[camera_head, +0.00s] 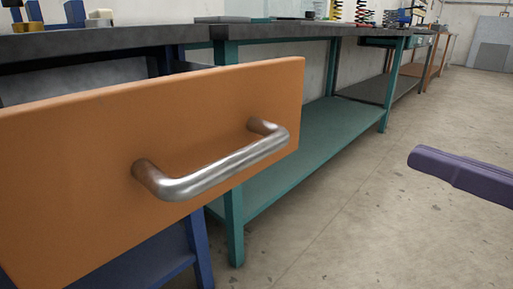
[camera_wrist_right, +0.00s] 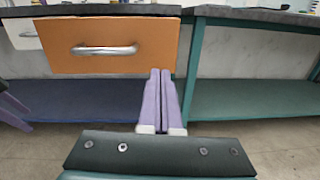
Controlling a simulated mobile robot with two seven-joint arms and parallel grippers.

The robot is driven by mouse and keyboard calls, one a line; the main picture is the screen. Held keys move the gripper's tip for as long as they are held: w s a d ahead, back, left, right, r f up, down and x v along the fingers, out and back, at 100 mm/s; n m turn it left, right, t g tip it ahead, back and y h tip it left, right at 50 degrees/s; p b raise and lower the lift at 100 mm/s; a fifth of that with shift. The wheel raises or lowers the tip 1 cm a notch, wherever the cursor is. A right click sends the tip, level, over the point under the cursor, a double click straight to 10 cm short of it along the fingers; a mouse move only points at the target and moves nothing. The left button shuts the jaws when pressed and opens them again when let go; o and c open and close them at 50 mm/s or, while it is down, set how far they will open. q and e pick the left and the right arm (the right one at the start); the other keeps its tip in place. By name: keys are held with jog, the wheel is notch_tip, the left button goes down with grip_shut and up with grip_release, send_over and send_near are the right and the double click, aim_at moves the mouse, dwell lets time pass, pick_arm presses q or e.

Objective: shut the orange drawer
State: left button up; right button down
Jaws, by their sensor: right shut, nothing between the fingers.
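The orange drawer (camera_head: 85,150) fills the left of the head view. Its front panel stands out from under the dark bench top, so it is open. A silver bar handle (camera_head: 220,168) is fixed across its front. The drawer also shows in the right wrist view (camera_wrist_right: 150,60), with its handle (camera_wrist_right: 104,50) left of my fingers. My right gripper (camera_head: 418,158) is at the right edge of the head view, clear of the drawer. In the wrist view its purple fingers (camera_wrist_right: 161,74) are together and empty, near the drawer's lower right corner. Purple parts, apparently my left gripper (camera_wrist_right: 14,106), are cut off at the left edge.
A teal-framed workbench (camera_head: 229,85) with a lower shelf stands beside the drawer's bench, which has a blue lower shelf (camera_wrist_right: 80,101). Coil springs (camera_head: 365,14) stand on the benches farther back. The concrete floor (camera_head: 370,225) on the right is clear.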

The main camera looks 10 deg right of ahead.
jog(key=n, duration=0.1)
jog(key=p, duration=0.2)
send_near(274, 121)
jog(key=shift+g+y, duration=0.3)
jog(key=shift+g, duration=0.1)
jog(key=x, duration=0.5)
jog(key=shift+w+r, duration=0.15)
jog(key=shift+w, duration=0.35)
jog(key=shift+w+a, duration=0.35)
